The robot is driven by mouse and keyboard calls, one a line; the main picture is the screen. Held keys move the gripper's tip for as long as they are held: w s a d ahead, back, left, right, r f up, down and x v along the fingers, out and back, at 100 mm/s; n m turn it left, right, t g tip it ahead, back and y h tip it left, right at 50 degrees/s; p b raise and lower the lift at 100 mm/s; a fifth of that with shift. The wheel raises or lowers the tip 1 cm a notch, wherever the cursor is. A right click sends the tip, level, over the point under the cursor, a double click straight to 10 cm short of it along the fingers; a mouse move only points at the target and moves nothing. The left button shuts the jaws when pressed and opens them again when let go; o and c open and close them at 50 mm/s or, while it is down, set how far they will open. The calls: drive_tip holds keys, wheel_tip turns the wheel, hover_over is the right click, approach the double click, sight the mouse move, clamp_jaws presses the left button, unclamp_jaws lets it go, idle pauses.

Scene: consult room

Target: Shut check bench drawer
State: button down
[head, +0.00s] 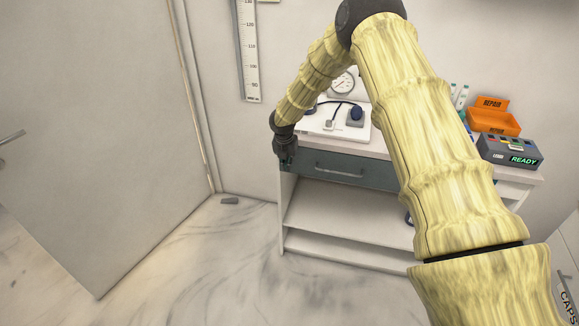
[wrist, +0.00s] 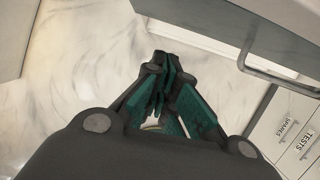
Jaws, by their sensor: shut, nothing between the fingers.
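The check bench (head: 290,220) is white, with open shelves under a blue-grey drawer (head: 380,178). The drawer front has a pale bar handle (head: 338,173). My arm covers its right part, and I cannot tell how far it stands out from the bench. My gripper (head: 287,161) is shut and empty, pointing down at the drawer's left end, left of the handle. Whether it touches the front is unclear. In the wrist view my fingertips (wrist: 161,62) are together over the pale floor, and a bar handle (wrist: 272,74) shows at upper right, apart from them.
On the bench top are a white board with a gauge (head: 343,83), an orange repair tray (head: 494,122) and a grey box reading READY (head: 510,151). A door (head: 90,130) is at left. Marble floor (head: 200,270) is clear in front. Labelled white fronts (wrist: 270,128) show at right.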

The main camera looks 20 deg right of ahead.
drive_tip(key=shift+a+b+v, duration=0.3)
drive_tip(key=shift+b+v, duration=0.5)
drive_tip(key=shift+v, duration=2.65)
drive_tip(key=s+a+f+m+g+y, duration=0.1)
drive_tip(key=s+a+f+m, duration=0.25)
drive_tip(key=s+f, duration=0.45)
drive_tip(key=s+a+f+m+y, duration=0.1)
drive_tip(key=s+a+f+m, duration=0.2)
drive_tip(key=s+f+m, duration=0.35)
drive_tip(key=s+a+f+m+g+y, duration=0.15)
drive_tip(key=s+a+f, duration=0.25)
drive_tip(key=s+f, duration=0.5)
drive_tip(key=s+d+m+h, duration=0.1)
drive_tip(key=s+m, duration=0.8)
drive_tip(key=s, duration=0.8)
drive_tip(key=s+d+f+m+h, duration=0.1)
drive_tip(key=s+m, duration=0.7)
drive_tip(key=s, duration=0.9)
drive_tip(key=shift+d+f+m, duration=0.15)
drive_tip(key=shift+d+m, duration=0.2)
drive_tip(key=shift+d, duration=0.2)
